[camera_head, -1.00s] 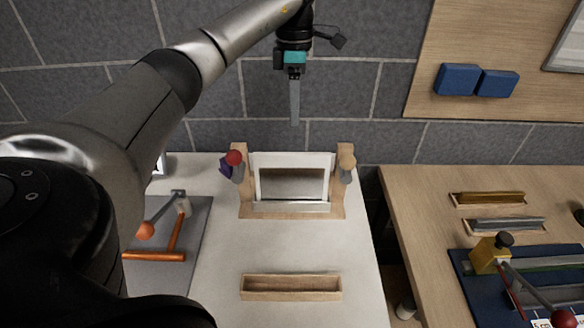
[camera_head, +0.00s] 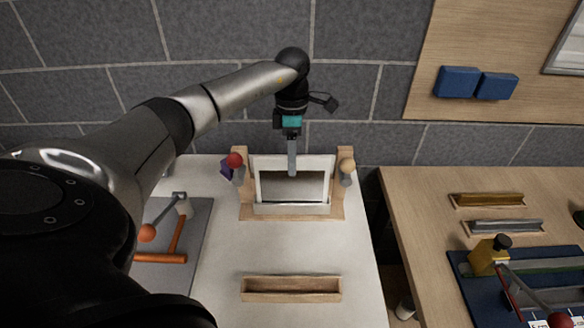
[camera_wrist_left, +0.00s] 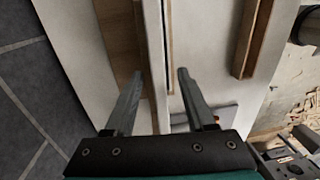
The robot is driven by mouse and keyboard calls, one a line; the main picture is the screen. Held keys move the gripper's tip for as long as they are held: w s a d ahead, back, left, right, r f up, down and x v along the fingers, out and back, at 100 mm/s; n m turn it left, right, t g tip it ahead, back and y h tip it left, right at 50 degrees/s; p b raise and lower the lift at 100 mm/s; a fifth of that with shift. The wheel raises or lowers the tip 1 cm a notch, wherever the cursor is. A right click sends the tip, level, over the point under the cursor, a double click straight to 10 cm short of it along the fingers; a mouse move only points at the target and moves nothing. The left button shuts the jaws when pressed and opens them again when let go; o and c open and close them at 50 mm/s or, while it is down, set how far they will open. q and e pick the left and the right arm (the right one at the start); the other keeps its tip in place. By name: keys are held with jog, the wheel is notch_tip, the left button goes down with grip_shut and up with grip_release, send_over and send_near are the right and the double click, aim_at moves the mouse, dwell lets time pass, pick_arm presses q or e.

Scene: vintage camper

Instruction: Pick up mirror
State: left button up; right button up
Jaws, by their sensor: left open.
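The mirror (camera_head: 312,185) is a white-framed rectangle standing upright in a wooden stand (camera_head: 246,208) on the pale table. My left gripper (camera_head: 292,172) points down and overlaps the mirror's top edge in the head view. In the left wrist view, its two fingers (camera_wrist_left: 159,76) are spread apart, with the thin white edge of the mirror (camera_wrist_left: 154,40) running between them. I cannot tell whether either finger touches it. My right gripper is in neither view.
An empty wooden tray (camera_head: 291,297) lies in front. An orange-handled tool (camera_head: 170,240) lies on a grey mat at left. A wooden table (camera_head: 420,220) with tools stands at right. A block wall is behind.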

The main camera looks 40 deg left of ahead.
pick_arm(q)
jog(key=shift+f, duration=0.1)
jog(key=shift+c, duration=0.2)
grip_shut()
dwell(1.2)
